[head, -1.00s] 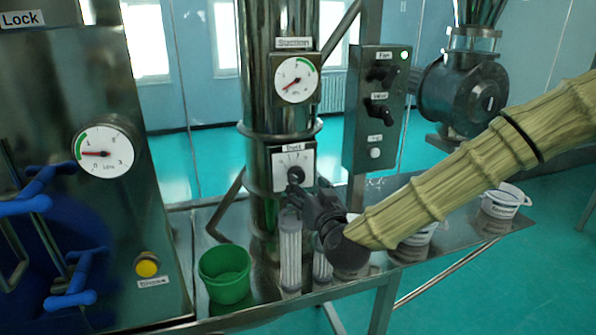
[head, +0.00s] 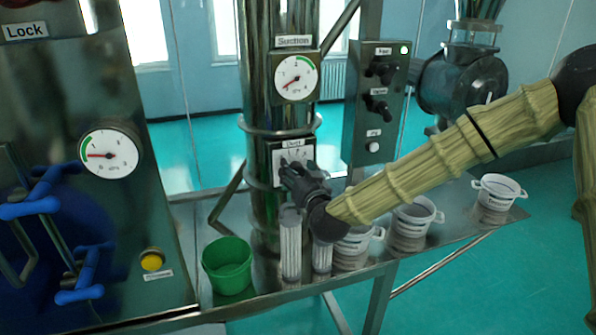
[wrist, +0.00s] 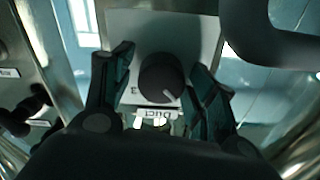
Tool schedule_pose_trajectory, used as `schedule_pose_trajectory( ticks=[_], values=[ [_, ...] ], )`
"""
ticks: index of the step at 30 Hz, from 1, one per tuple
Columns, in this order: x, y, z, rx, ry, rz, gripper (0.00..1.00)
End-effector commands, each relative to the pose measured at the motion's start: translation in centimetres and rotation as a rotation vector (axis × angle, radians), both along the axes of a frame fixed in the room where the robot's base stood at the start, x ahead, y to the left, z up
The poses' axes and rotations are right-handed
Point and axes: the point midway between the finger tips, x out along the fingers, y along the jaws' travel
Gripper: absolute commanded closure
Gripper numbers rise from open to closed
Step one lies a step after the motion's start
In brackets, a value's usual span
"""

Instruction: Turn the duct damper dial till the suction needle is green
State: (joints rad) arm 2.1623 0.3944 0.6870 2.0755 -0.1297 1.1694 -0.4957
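The duct damper dial (wrist: 163,78) is a round black knob with a pale pointer mark, on a white plate labelled Duct (head: 294,155) on the steel column. My gripper (head: 291,170) is at the plate and mostly hides the dial in the head view. In the wrist view, its fingers (wrist: 160,64) are open on either side of the dial, with a narrow gap showing on both sides; I see no clear contact. The suction gauge (head: 296,77) sits above on the column. Its red needle points to the lower left, away from the green arc at the upper right.
A switch box (head: 377,115) stands right of the column. A green cup (head: 228,270), clear ribbed cylinders (head: 290,245) and white tubs (head: 412,225) stand on the steel bench below. A cabinet with a second gauge (head: 110,152) and blue handles is at left.

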Motion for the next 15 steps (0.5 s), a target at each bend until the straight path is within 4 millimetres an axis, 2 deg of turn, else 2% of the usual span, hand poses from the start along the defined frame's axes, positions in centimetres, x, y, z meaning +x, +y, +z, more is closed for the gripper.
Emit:
schedule_pose_trajectory(
  ticks=[1, 6, 15],
  values=[
    [-0.01, -0.01, 0.01, 0.000, 0.000, 0.000, 0.57],
    [-0.01, -0.04, 0.01, 0.000, 0.000, 0.000, 0.84],
    [0.01, -0.10, -0.22, 0.034, 0.010, -0.001, 0.84]
  ],
)
